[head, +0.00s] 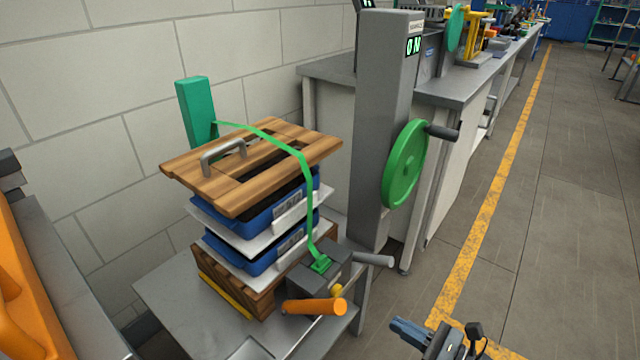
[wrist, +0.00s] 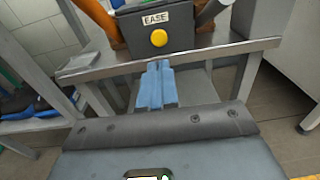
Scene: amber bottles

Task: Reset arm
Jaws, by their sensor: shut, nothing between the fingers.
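My gripper (head: 398,324) is at the bottom right of the head view, over the floor to the right of the small metal table (head: 175,305). In the wrist view the blue fingers of my gripper (wrist: 158,70) are together and hold nothing. They point toward the table's front edge, below a dark box (wrist: 150,22) with an "EASE" label and a yellow button (wrist: 158,38). I cannot tell the exact gap between the fingertips and the table edge.
On the table, a green strap (head: 308,190) runs over a wooden lid (head: 190,165) and stacked blue trays (head: 290,205). The box has an orange handle (head: 315,306) and grey handle (head: 374,260). A grey post (head: 378,100) bears a green handwheel (head: 405,165). Floor at right is clear.

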